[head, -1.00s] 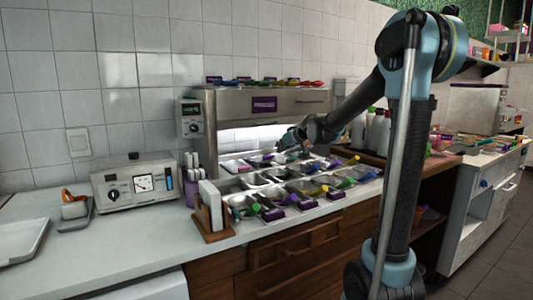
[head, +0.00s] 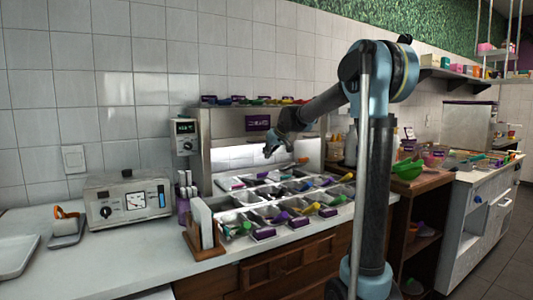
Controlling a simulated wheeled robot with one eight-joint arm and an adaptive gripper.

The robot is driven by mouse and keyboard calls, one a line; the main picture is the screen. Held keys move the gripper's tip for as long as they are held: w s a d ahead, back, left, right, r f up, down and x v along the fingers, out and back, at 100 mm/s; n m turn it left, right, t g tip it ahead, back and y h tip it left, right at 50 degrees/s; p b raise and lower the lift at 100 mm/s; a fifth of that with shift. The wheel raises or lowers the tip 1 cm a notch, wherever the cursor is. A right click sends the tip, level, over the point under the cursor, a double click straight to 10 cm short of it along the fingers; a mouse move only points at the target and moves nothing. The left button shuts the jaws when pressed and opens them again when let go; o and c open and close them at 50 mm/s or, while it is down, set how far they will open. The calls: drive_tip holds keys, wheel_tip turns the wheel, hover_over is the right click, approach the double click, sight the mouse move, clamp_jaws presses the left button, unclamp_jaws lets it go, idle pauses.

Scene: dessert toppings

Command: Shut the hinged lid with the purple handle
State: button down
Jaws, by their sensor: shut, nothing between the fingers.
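The steel topping station (head: 207,128) stands on the counter against the tiled wall. Its raised steel panel (head: 292,122) is upright at the back and carries a purple piece (head: 258,122); I cannot tell whether this is the lid's handle or a label. No other hinged lid is clear to me. My gripper (head: 268,153) is shut and empty, pointing down in front of the bright opening below the panel, above the back row of topping pans. It appears apart from the panel and the pans, though the depth is hard to judge.
Several pans with coloured scoops (head: 283,215) fill the station's front. A grey control box (head: 128,202) and a napkin holder (head: 203,235) stand left of it. A green bowl (head: 407,170) sits to the right. Bare counter (head: 110,255) lies at front left.

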wheel_tip(320, 180, down, 7)
drive_tip(key=w+a, duration=0.2)
drive_tip(key=w, duration=0.1)
drive_tip(key=shift+f, duration=0.15)
idle(0.3)
